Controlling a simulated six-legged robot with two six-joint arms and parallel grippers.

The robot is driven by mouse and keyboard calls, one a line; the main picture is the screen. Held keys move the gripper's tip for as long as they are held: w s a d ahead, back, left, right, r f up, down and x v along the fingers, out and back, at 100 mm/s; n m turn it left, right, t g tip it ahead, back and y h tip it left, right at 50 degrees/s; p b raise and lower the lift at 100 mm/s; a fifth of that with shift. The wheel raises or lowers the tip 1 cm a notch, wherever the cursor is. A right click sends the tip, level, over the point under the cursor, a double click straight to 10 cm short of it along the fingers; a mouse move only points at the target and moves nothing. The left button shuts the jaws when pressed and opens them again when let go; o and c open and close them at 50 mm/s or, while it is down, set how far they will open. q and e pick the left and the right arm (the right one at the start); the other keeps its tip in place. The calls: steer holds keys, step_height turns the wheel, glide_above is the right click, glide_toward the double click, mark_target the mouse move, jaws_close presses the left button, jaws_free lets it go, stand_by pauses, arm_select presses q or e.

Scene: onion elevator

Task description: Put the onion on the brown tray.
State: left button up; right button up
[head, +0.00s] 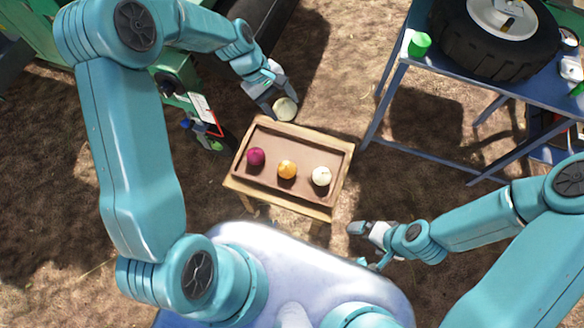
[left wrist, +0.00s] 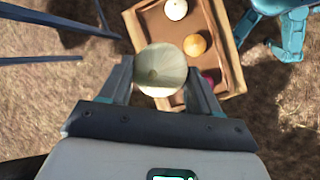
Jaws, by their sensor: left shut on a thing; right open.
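A pale, whitish-green onion (head: 285,109) is gripped by my left gripper (head: 275,100) just beyond the far edge of the brown tray (head: 254,188). In the left wrist view the onion (left wrist: 160,70) sits between the two fingers and covers part of the tray (left wrist: 135,29). A purple onion (head: 256,157), an orange-yellow onion (head: 287,169) and a white onion (head: 321,176) stand in a row on the tray. My right gripper (head: 359,237) is open and empty, to the right of the tray's near corner.
The tray rests on a small wooden stand (head: 322,214). Green machinery (head: 33,31) stands at the upper left. The tray's far strip is bare.

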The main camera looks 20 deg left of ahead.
arm_select(q)
step_height(320, 180, down, 6)
steer(key=w+a+r+n+t+y+b, duration=0.1)
steer(key=w+a+n+t+b, duration=0.15)
steer(key=n, duration=0.35)
steer(key=b, duration=0.5)
glide_toward(284, 145)
steer(key=shift+w+d+r, duration=0.35)
steer(key=shift+w+d, duration=0.05)
steer(key=shift+d, duration=0.35)
steer(key=shift+f+b, duration=1.15)
steer(key=shift+f, duration=1.2)
arm_select(e)
step_height(284, 145, down, 12)
steer(key=shift+w+d+r, duration=0.15)
steer(key=shift+w+d, duration=0.1)
steer(key=shift+d, duration=0.1)
arm_select(q)
steer(key=shift+f, duration=0.2)
steer(key=o, duration=0.9)
steer(key=shift+o, duration=1.1)
steer(key=shift+r, duration=0.15)
